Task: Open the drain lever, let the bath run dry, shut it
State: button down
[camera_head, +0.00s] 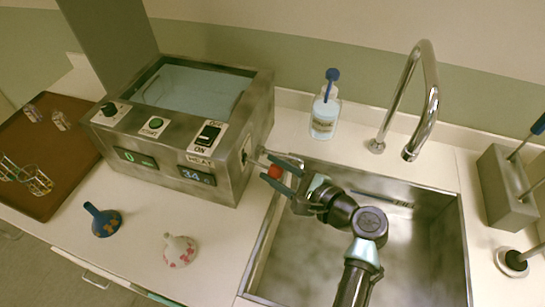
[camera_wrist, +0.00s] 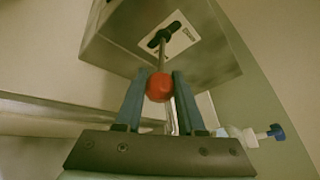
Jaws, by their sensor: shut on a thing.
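The water bath (camera_head: 170,130) is a steel box with pale water showing in its open top. Its front panel has a green button, an ON/OFF heat switch and lit displays, one reading about 34. The drain lever comes out of the bath's right side and ends in a red ball knob (camera_head: 274,172). In the wrist view the red knob (camera_wrist: 159,86) sits between my two blue fingers, with the lever's rod running up to a dark slot in a white plate (camera_wrist: 168,42). My gripper (camera_head: 281,173) is shut on the knob, over the sink's left edge.
The steel sink (camera_head: 425,255) lies right of the bath, under a tall faucet (camera_head: 432,95). A blue-capped bottle (camera_head: 325,112) stands behind it. A blue funnel-like item (camera_head: 102,220) and a patterned one (camera_head: 179,250) stand before the bath. A brown tray (camera_head: 60,165) is left.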

aim_at(272, 166)
notch_tip(272, 166, up, 3)
jog(key=n+g+h+p, duration=0.1)
jog(key=h+p, duration=0.1)
jog(key=p, duration=0.4)
jog(key=h+p, duration=0.1)
jog(key=p, duration=0.2)
jog(key=r+g+h+p, duration=0.1)
jog(key=p, duration=0.3)
jog(key=shift+r+n+h, duration=0.3)
jog(key=shift+n, duration=0.1)
jog(key=p, duration=0.1)
jog(key=g+h+p, duration=0.1)
jog(key=p, duration=0.1)
jog(key=shift+a+r+n+h, duration=0.25)
jog(key=shift+r+n+h, duration=0.05)
jog(key=shift+r, duration=0.05)
jog(key=h+p, duration=0.1)
jog(key=p, duration=0.1)
jog(key=shift+w+a+r+g+p, duration=0.1)
jog(key=shift+w+a+g+p, duration=0.05)
jog(key=shift+g+p, duration=0.2)
jog(key=c, duration=0.5)
grip_release()
